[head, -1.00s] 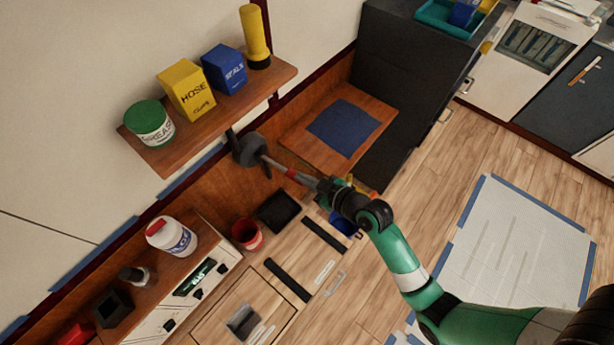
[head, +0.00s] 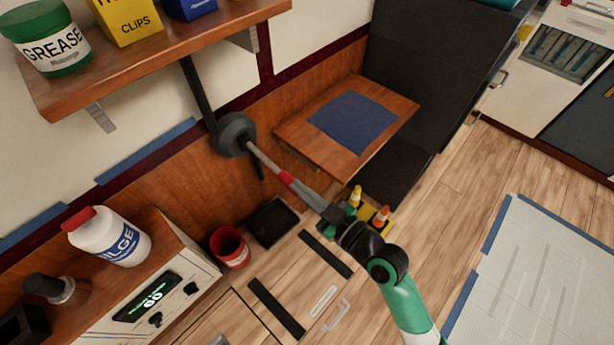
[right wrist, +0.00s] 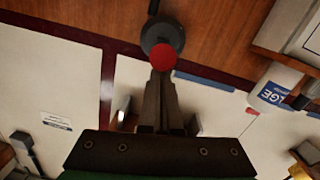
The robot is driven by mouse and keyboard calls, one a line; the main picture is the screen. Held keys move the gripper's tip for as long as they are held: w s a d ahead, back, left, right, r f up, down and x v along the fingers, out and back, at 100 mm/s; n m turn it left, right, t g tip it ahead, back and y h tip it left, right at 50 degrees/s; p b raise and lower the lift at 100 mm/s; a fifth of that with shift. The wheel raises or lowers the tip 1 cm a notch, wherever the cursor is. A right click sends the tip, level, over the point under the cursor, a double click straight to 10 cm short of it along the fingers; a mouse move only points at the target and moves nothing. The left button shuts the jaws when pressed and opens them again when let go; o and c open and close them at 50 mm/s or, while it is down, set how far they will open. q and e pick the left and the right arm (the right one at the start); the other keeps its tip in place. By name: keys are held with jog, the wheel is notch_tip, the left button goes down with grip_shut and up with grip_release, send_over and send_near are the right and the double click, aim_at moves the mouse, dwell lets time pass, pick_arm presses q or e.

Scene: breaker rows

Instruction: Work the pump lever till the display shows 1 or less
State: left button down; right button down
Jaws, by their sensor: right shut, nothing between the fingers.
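The pump lever is a grey rod (head: 263,158) with a red end (head: 286,178), coming out of a round dark grey pivot (head: 236,132) on the wood wall panel. My right gripper (head: 298,189) is shut and empty, in line with the lever, with its tips at the red end. In the right wrist view the red end (right wrist: 163,57) shows just beyond the shut fingers (right wrist: 160,78); I cannot tell whether they touch. The display (head: 147,297) on the white panel shows green digits that look like 60. My left gripper is not in view.
A wood shelf (head: 160,62) with a grease tub (head: 45,38) is above the lever. A bilge bottle (head: 108,238) stands on the panel's ledge. A red cup (head: 230,248), black tray (head: 271,222) and small yellow-and-orange items (head: 380,216) are lower down.

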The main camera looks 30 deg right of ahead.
jog(key=shift+f+t+b, duration=0.3)
jog(key=shift+f+b, duration=0.35)
jog(key=shift+b, duration=0.15)
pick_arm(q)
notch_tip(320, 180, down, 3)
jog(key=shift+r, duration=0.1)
